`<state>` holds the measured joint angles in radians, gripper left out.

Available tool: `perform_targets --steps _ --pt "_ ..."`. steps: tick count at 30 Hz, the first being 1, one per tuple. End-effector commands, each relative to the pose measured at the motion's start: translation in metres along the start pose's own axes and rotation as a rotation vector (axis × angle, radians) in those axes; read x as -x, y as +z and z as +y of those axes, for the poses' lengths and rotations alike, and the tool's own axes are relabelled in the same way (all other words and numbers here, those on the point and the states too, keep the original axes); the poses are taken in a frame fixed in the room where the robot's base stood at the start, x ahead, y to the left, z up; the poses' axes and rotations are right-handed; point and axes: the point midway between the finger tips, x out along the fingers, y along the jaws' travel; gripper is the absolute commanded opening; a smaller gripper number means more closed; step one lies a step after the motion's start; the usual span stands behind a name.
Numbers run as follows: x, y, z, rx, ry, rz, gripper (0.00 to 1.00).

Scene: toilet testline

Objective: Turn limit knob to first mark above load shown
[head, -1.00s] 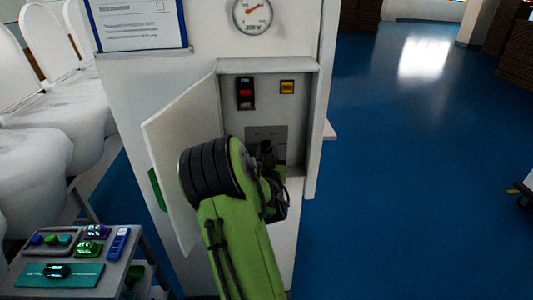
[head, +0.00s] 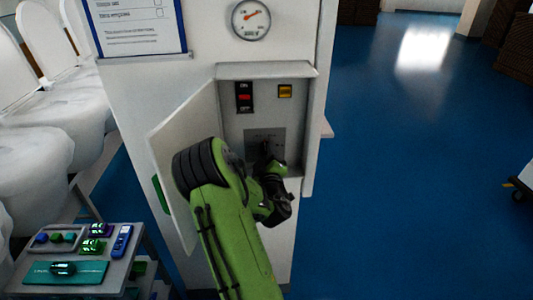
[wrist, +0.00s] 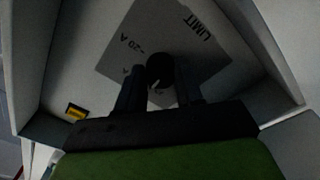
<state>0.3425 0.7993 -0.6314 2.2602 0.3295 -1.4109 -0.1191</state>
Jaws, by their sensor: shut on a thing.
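The limit knob (wrist: 160,70) is a dark round knob on a grey scale plate (wrist: 205,65) marked "LIMIT" and "20 A" in the wrist view. The plate also shows inside the open cabinet (head: 309,120) in the head view. My gripper (wrist: 160,88) is shut on the knob, one finger on each side. The knob's pointer and the other marks are mostly hidden by the fingers. A round load gauge (head: 251,19) with a red needle hangs above the cabinet. The needle points to the upper right; its numbers are too small to read.
The cabinet door (head: 180,150) stands open at the left. A small cart (head: 75,260) with devices stands at the lower left.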

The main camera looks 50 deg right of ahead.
Motion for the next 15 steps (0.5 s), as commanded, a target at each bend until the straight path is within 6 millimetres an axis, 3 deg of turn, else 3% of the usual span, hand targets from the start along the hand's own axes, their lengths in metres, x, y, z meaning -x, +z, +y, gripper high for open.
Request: perform_targets --steps 15 --pt "0.0 0.0 0.0009 0.353 -0.016 0.014 0.06"
